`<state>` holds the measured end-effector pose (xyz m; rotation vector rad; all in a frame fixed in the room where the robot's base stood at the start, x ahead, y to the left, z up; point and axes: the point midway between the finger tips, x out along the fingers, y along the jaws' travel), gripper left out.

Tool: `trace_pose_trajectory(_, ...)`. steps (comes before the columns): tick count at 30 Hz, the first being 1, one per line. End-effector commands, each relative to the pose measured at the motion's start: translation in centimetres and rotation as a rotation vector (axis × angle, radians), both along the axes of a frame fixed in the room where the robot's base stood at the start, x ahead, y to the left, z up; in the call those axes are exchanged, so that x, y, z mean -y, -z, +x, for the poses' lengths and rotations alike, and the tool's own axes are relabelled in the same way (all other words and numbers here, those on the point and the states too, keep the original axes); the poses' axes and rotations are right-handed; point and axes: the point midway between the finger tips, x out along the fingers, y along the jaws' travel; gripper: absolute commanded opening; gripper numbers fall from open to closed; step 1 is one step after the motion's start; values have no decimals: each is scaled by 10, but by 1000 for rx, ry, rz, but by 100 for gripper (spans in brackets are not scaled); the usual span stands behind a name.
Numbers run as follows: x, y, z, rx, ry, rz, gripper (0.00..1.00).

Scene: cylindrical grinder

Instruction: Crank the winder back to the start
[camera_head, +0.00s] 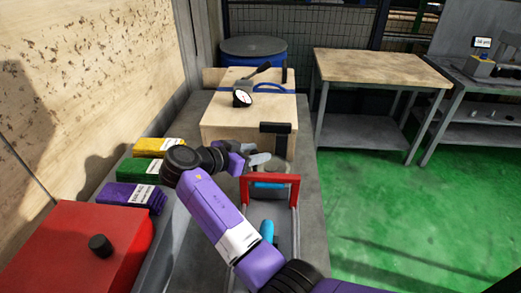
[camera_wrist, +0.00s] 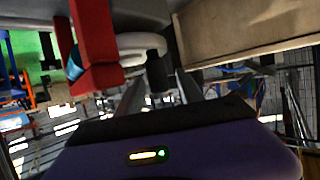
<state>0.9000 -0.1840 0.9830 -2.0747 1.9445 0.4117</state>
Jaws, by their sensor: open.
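The winder appears to be the device with a red frame (camera_head: 270,180) and blue parts on the grey bench; which part is the crank cannot be told in the head view. In the wrist view, a red post (camera_wrist: 95,45), a pale round wheel-like part (camera_wrist: 135,42) and a black knob (camera_wrist: 157,72) show up close. My gripper (camera_wrist: 158,85) is open, with the black knob between or just beyond its fingertips; contact cannot be told. In the head view my gripper (camera_head: 258,162) is behind the red frame, partly hidden by my purple arm.
Yellow (camera_head: 158,148), green (camera_head: 145,171) and purple (camera_head: 132,194) packs and a red case (camera_head: 75,245) line the left. A wooden-topped table (camera_head: 375,68) stands right; green floor lies open.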

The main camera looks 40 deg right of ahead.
Motion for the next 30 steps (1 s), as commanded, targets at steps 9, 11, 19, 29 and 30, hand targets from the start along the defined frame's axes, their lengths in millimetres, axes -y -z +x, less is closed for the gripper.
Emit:
trace_pose_trajectory(9, 23, 10, 1, -2, -1, 0, 44)
trace_pose_trajectory(11, 24, 10, 2, -1, -2, 0, 44)
trace_pose_trajectory(19, 23, 10, 2, -1, -2, 0, 25)
trace_pose_trajectory(29, 23, 10, 2, -1, -5, 0, 0)
trace_pose_trajectory(30, 23, 10, 1, -1, -8, 0, 0)
